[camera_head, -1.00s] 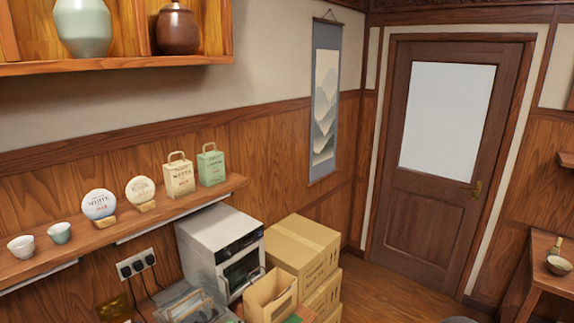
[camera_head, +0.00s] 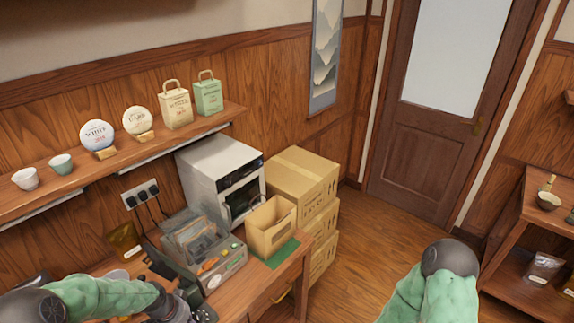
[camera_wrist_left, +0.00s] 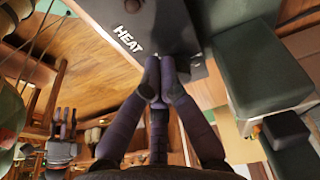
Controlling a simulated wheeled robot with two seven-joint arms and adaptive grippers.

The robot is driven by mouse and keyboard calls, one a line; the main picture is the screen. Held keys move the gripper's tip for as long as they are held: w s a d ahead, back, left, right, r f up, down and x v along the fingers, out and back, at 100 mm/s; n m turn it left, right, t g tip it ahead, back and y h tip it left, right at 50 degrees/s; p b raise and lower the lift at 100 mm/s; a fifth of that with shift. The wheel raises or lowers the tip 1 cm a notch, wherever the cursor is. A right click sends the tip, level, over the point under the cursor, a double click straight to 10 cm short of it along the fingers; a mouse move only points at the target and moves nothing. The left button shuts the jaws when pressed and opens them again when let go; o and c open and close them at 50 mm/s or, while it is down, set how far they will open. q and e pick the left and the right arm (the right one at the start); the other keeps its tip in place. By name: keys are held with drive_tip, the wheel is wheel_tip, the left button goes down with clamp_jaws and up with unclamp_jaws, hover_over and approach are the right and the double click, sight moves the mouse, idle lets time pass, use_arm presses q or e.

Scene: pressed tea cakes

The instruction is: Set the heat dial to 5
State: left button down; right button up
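The grey sealer-like machine (camera_head: 226,271) stands on the wooden table in the head view. In the left wrist view its dark face (camera_wrist_left: 165,22) carries the white word HEAT. The heat dial and its setting cannot be made out; my fingers cover the area beside the word. My left gripper (camera_wrist_left: 159,82) has its fingertips together at the machine's face; whether the dial is between them is hidden. In the head view the left arm reaches in from the lower left. A small gripper, seemingly my right (camera_wrist_left: 65,115), shows at the left wrist view's left; its opening is unclear.
An open cardboard box (camera_head: 271,228) stands on a green mat (camera_head: 284,253) right of the machine. A white oven-like appliance (camera_head: 213,168) stands behind. Stacked cartons (camera_head: 302,174) stand on the floor. A brown pouch (camera_head: 124,240) and wall plugs (camera_head: 141,194) are at the left.

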use_arm(q)
drive_tip(key=shift+s+d, duration=0.15)
drive_tip(key=shift+d, duration=0.15)
drive_tip(key=shift+s, duration=0.1)
idle(0.5)
drive_tip(key=shift+s+a+r, duration=0.1)
drive_tip(key=shift+s+a, duration=0.05)
drive_tip(key=shift+s, duration=0.15)
wheel_tip(320, 180, up, 6)
drive_tip(key=p, duration=0.4)
